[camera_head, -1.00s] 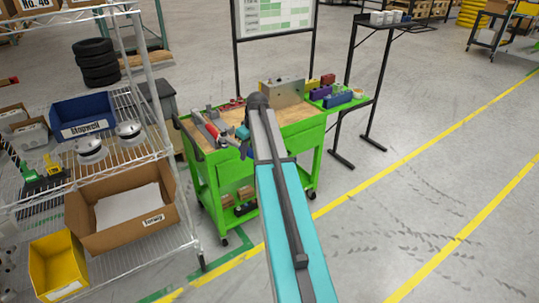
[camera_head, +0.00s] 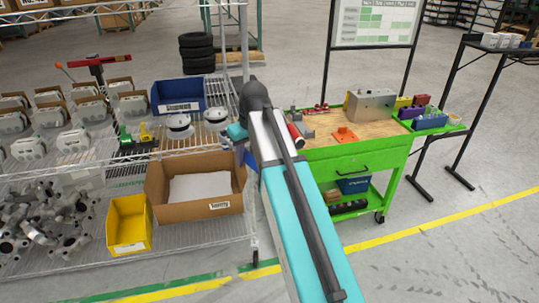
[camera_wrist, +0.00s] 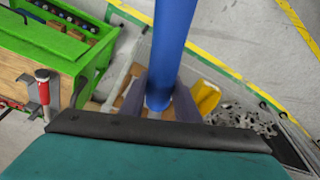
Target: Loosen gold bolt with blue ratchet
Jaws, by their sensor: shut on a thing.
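My gripper (camera_wrist: 160,100) is shut on a blue cylindrical shaft (camera_wrist: 172,45), which looks like the handle of the blue ratchet. I cannot make out a gold bolt in either view. A grey metal box (camera_head: 370,105) stands on the green cart's wooden top.
The green cart (camera_head: 345,168) stands right of my arm, with an orange piece (camera_head: 345,134) and a red-handled tool (camera_head: 296,136) on top. A wire shelf at left holds a cardboard box (camera_head: 165,195), a yellow bin (camera_head: 128,222) and a blue bin (camera_head: 180,95). Open floor lies at right.

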